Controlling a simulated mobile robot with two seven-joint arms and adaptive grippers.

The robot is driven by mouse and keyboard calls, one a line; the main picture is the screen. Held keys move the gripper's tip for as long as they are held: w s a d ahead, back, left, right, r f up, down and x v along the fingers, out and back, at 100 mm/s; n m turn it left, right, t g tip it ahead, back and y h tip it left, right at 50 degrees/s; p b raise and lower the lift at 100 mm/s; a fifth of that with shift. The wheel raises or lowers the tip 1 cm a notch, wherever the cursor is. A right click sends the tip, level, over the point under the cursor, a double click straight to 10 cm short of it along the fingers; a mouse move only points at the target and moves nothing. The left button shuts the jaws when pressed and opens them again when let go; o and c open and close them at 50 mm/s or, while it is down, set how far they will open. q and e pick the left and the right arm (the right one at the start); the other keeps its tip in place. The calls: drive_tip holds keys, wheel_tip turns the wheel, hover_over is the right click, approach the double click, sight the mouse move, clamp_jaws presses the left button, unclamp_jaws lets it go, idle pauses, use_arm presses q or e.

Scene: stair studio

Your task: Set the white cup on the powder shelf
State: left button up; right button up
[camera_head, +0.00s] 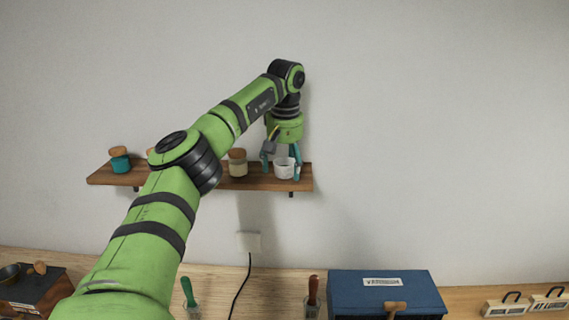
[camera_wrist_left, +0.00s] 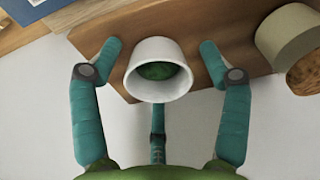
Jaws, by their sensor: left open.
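The white cup (camera_head: 284,167) stands upright near the right end of the wooden powder shelf (camera_head: 256,183) on the wall. My left gripper (camera_head: 282,172) points down around the cup. In the left wrist view the cup (camera_wrist_left: 158,70) shows green powder or matter inside and rests at the shelf (camera_wrist_left: 189,22) edge. The teal fingers of my left gripper (camera_wrist_left: 160,58) are open, with gaps between them and the cup. My right gripper is not in view.
A jar with a brown lid (camera_head: 237,163) stands left of the cup; a teal jar (camera_head: 119,160) is at the shelf's left end. A blue box (camera_head: 385,290) and a green-handled tool (camera_head: 188,292) are on the bench below. The wall right of the shelf is clear.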

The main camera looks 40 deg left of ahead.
use_arm(q)
drive_tip(key=shift+r, duration=0.35)
wheel_tip(320, 180, up, 7)
drive_tip(key=shift+s+d, duration=0.3)
drive_tip(key=shift+d, duration=0.05)
idle(0.3)
